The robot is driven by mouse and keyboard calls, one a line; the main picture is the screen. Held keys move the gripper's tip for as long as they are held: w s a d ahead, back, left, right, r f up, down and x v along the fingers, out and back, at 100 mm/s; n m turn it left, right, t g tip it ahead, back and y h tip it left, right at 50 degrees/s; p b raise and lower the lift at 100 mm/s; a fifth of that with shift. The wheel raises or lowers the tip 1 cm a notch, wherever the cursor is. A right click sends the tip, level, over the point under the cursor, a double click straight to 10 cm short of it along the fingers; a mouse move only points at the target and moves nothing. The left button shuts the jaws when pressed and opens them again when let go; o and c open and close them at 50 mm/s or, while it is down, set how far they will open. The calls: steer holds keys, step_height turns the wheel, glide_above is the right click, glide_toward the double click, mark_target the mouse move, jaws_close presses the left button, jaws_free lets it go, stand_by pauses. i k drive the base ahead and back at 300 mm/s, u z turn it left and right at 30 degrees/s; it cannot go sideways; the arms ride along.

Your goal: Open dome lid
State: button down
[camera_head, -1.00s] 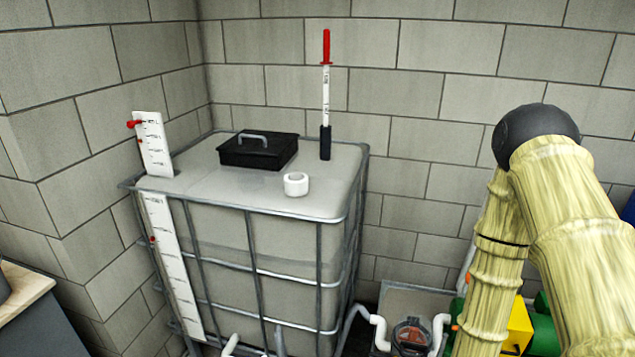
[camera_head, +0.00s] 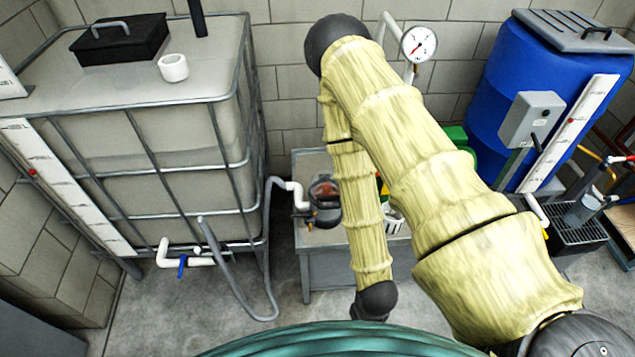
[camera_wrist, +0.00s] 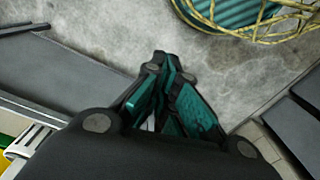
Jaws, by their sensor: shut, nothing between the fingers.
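A dark, rounded housing with a clear, dome-like top (camera_head: 324,192) stands on a grey stand in the middle of the head view, joined to white pipes. I take it for the part with the dome lid; whether the lid is shut is too small to tell. My arm passes just right of it. My gripper (camera_wrist: 163,68) shows in the wrist view with its dark and teal fingers together, empty, above the grey floor. The gripper is not clearly visible in the head view, and the dome does not show in the wrist view.
A hose (camera_head: 238,285) loops near the grey stand (camera_head: 345,262). A blue barrel (camera_head: 500,105) stands right. A gauge (camera_head: 419,43) is behind my arm.

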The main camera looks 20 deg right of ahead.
mark_target(323, 177)
steer(key=z, duration=2)
steer(key=k, duration=1.05)
steer(key=u, duration=1.95)
